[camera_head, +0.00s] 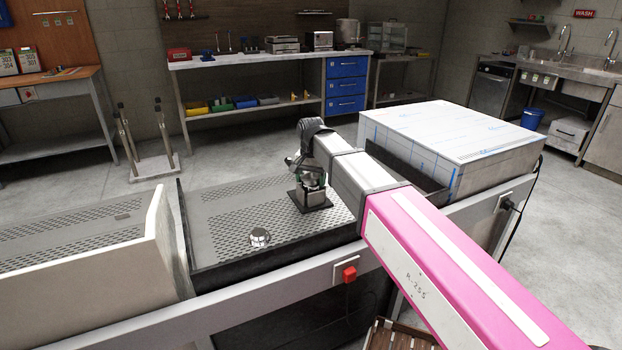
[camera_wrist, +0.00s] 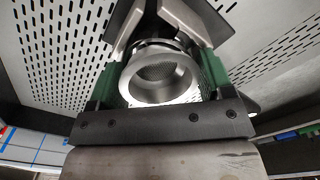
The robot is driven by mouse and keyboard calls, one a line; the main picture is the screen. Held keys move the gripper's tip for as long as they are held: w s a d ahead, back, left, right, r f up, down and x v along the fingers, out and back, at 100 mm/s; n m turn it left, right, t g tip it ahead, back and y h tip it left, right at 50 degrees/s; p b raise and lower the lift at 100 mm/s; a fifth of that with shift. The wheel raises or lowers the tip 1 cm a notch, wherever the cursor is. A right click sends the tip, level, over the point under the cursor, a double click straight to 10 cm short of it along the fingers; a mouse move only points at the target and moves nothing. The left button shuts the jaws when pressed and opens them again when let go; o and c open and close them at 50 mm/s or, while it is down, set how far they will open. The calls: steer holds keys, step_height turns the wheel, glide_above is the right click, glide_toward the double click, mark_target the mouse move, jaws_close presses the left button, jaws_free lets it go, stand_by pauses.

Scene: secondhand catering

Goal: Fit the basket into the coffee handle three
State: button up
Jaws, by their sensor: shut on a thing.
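My gripper (camera_head: 311,180) is above a dark stand (camera_head: 312,201) on the perforated worktop in the head view. In the wrist view its green-sided fingers (camera_wrist: 160,82) are shut on a round metal basket (camera_wrist: 163,70), one finger on each side. The basket's open mouth and its fine-holed bottom face the camera. Dark angled parts of the stand (camera_wrist: 122,28) show just beyond it. A coffee handle cannot be made out clearly; the gripper and basket hide most of what is in the stand. I cannot tell whether the basket touches it.
A small shiny metal round piece (camera_head: 260,238) lies on the perforated worktop (camera_head: 225,215), left of the stand. A cream panel (camera_head: 110,262) borders the worktop at the left. A large film-wrapped box (camera_head: 450,135) stands at the right. The worktop's back left is clear.

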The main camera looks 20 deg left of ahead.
steer(key=shift+f, duration=0.1)
steer(key=o, duration=1)
steer(key=shift+r, duration=0.2)
steer(key=shift+r, duration=3.35)
